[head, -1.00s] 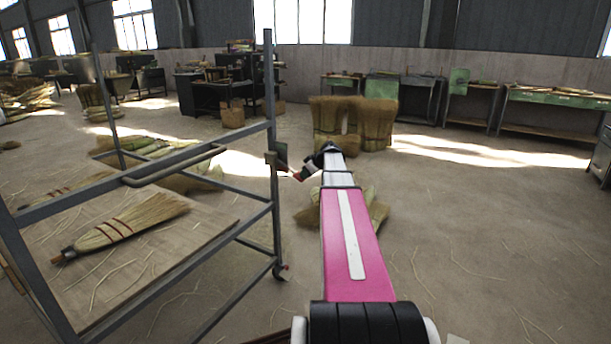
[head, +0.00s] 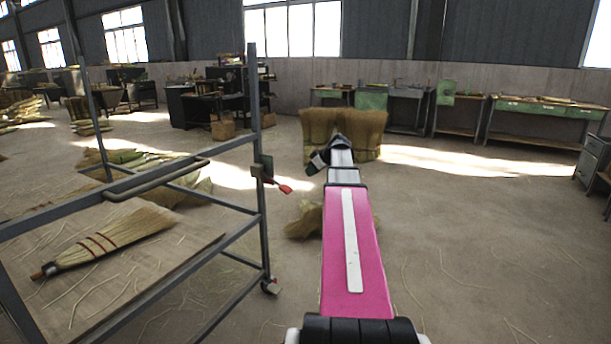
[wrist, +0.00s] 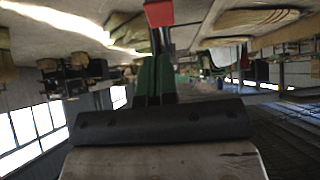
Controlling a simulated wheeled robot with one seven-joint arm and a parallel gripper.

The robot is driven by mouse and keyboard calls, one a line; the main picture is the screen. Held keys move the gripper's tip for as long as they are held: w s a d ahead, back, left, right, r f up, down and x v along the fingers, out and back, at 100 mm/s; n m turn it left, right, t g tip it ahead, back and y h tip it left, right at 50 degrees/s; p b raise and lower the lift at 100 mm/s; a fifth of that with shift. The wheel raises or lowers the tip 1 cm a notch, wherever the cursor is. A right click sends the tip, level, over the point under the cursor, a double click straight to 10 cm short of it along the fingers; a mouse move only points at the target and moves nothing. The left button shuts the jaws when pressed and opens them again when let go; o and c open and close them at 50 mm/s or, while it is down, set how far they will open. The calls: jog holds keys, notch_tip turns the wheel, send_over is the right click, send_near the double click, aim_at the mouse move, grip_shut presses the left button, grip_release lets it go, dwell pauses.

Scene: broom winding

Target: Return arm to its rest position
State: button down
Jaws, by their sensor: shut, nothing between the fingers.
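My gripper (head: 314,166) is the dark end of my extended pink and white arm. It hangs in the air to the right of the grey cart frame (head: 256,130), small in the head view, with its fingers shut and empty. A red-tipped lever (head: 285,189) sticks out from a dark bracket on the cart's post. Floor shows between the lever and my gripper, so they look apart. In the wrist view, a red block (wrist: 158,13) and green parts (wrist: 155,77) show beyond a dark bar; the picture is upside down.
A broom (head: 110,240) with red bindings lies on the cart's board (head: 190,258). Straw bundles (head: 345,125) stand beyond my arm, and a low bundle (head: 304,220) lies beside it. Green benches (head: 545,110) line the back wall. The floor to the right is open.

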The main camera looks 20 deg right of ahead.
jog(key=shift+s, duration=0.1)
dwell(0.4)
jog(key=s+a+f+m+g+h, duration=0.2)
jog(key=s+a+f+m+g, duration=0.1)
jog(key=s+a+f, duration=0.9)
jog(key=s+a+f+m+g+h, duration=0.3)
jog(key=s+a+f, duration=0.9)
jog(key=a+f, duration=0.4)
jog(key=shift+a+f+m+g, duration=0.4)
jog(key=shift+a+m+g, duration=0.1)
jog(key=shift+m, duration=0.3)
jog(key=shift+s, duration=0.1)
